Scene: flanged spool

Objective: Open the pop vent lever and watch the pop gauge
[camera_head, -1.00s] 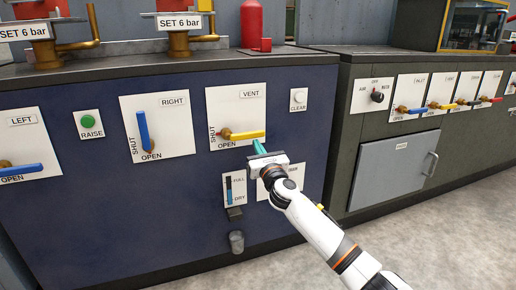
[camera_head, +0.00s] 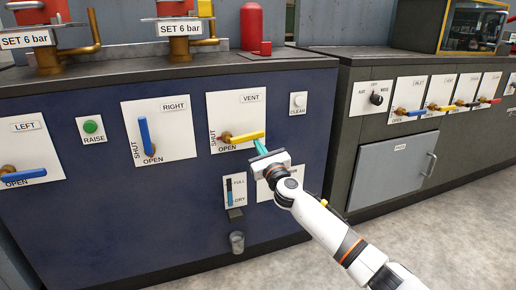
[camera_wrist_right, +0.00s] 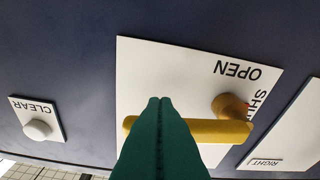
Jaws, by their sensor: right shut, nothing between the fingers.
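The yellow vent lever (camera_head: 247,137) is on a white plate (camera_head: 225,108) marked VENT, SHUT and OPEN on the blue cabinet. It points right from its pivot, about level, above the word OPEN. My right gripper (camera_head: 260,147) is shut and empty, its green fingertips just below the lever's free end. The right wrist view shows the green fingers (camera_wrist_right: 160,125) overlapping the yellow lever (camera_wrist_right: 210,130); I cannot tell if they touch. No dial marked pop is readable. A white plate (camera_head: 262,194) below is mostly hidden by my wrist. My left gripper is out of view.
A blue RIGHT lever (camera_head: 145,134) stands upright; a blue LEFT lever (camera_head: 25,175) lies level. A CLEAR button (camera_head: 298,101) is right of the vent plate. A FULL/DRY indicator (camera_head: 230,191) and a grey cup (camera_head: 237,242) are below. The floor at right is clear.

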